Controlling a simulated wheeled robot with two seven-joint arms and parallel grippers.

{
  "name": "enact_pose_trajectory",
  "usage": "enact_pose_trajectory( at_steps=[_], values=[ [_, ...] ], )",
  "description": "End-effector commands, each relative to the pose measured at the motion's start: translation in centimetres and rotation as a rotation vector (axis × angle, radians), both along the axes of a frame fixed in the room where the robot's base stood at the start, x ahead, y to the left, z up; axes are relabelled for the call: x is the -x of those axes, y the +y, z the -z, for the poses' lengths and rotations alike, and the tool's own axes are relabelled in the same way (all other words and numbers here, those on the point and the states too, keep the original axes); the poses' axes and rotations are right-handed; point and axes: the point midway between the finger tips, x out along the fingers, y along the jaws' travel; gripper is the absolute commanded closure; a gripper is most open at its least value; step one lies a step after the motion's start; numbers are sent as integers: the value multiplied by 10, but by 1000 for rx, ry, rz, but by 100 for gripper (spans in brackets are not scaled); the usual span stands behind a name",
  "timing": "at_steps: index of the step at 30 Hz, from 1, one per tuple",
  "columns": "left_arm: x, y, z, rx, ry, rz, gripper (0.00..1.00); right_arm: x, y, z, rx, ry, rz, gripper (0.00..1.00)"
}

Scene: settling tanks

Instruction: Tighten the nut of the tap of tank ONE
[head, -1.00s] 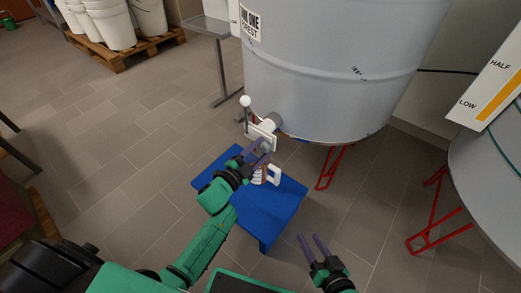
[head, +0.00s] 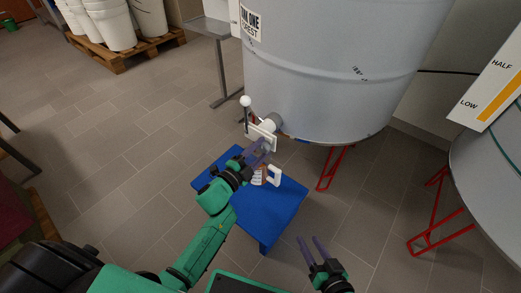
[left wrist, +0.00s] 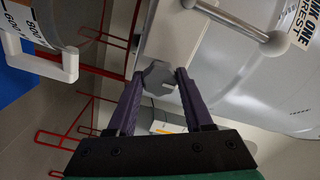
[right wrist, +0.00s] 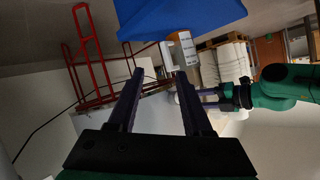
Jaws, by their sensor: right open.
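Tank ONE (head: 340,70) is a large pale grey tank with its tap (head: 262,132) low on the front. The tap has a white plate and a lever with a white ball (head: 246,101). In the left wrist view the grey lobed nut (left wrist: 158,78) shows at the tap's pale plate. My left gripper (head: 264,145) is at the tap; its fingertips in the left wrist view (left wrist: 159,73) stand apart, one on each side of the nut, with contact unclear. My right gripper (head: 312,240) is open and empty, low and right of the blue stool (head: 270,215).
A graduated jug with a white handle (head: 274,175) stands on the stool below the tap, partly hidden by my left gripper. Red legs (head: 328,167) stand under the tank. A second tank (head: 495,165) is at the right.

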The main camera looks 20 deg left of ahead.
Motion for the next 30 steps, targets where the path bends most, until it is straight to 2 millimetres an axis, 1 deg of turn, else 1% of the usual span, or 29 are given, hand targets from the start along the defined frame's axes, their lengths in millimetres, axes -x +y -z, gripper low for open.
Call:
enact_pose_trajectory(
  at_steps=[1,2,3,11,14,16,20,23,25,27,30],
  values=[
    [1,0,2,-3,3,1,34,0,0,0,1,0,-2,50],
    [1,0,2,-3,3,1,22,0,0,0,3,-1,-3,50],
    [1,0,2,-2,3,0,19,0,-1,0,4,-2,-3,50],
    [0,0,1,-2,1,1,19,-1,-1,-2,2,-6,-3,50],
    [4,2,0,-1,2,0,19,-1,-1,-4,3,-4,-2,50],
    [11,5,0,-1,3,-1,19,-1,-1,-6,4,-2,-2,50],
    [36,14,-1,0,5,-1,19,-1,0,-15,9,10,-6,50],
    [62,24,-1,-2,7,-1,19,-1,-1,-24,12,20,-7,50],
    [82,32,-2,0,9,-1,19,-4,-6,-30,47,57,-17,50],
    [100,39,-1,-1,7,-1,19,-6,-12,-31,85,97,-28,50],
    [121,48,-1,-1,6,-1,19,-6,-19,-32,126,146,-41,50]
  ],
)
